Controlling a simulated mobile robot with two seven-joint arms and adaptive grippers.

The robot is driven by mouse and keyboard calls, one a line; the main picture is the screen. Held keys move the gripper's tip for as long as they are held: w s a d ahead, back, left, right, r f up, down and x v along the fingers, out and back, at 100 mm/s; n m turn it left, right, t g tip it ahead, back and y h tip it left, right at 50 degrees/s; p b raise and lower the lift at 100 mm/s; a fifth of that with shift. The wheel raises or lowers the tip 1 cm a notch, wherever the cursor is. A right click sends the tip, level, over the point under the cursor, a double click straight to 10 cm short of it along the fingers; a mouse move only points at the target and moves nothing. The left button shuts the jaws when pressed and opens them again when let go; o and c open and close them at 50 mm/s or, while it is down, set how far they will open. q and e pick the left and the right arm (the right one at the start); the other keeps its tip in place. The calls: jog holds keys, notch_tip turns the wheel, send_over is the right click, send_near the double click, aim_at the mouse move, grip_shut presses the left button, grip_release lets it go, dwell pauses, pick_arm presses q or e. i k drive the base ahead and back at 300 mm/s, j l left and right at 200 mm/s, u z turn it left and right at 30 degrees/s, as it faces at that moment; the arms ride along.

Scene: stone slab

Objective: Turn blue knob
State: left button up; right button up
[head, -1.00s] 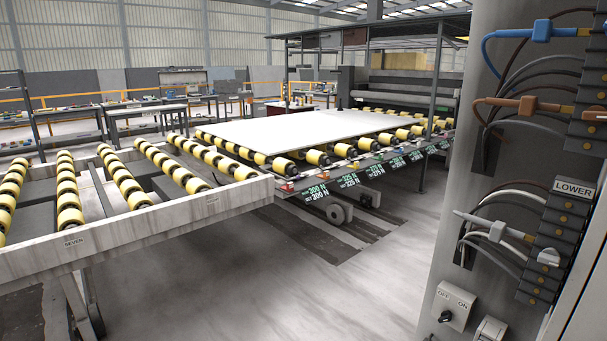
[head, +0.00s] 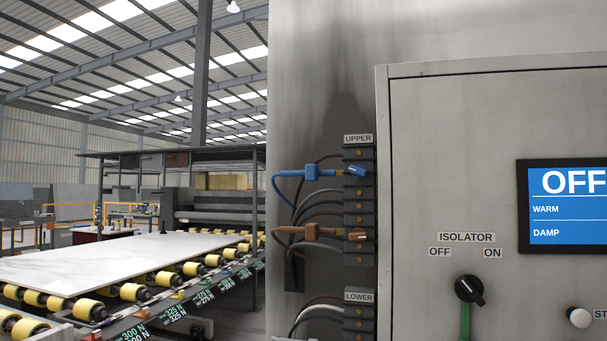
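Neither of my grippers is in the head view. A row of small coloured parts runs along the near edge of the roller conveyor (head: 150,308), above green number displays (head: 202,299). They are too small for me to tell a blue knob among them with certainty. A blue plug-like connector (head: 312,172) with a blue cable is at the terminal block labelled UPPER (head: 358,190). A black rotary knob (head: 469,289) sits under the ISOLATOR label, between OFF and ON, with a green strip below it.
A grey cabinet (head: 440,140) fills the right side, with a blue screen (head: 568,207) reading OFF, WARM and DAMP. A white push button (head: 580,317) is at lower right. A brown connector (head: 312,232) is below the blue one. A pale slab (head: 110,258) lies on the yellow rollers.

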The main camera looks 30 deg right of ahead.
aim_at(358, 172)
jog(key=z, duration=1.4)
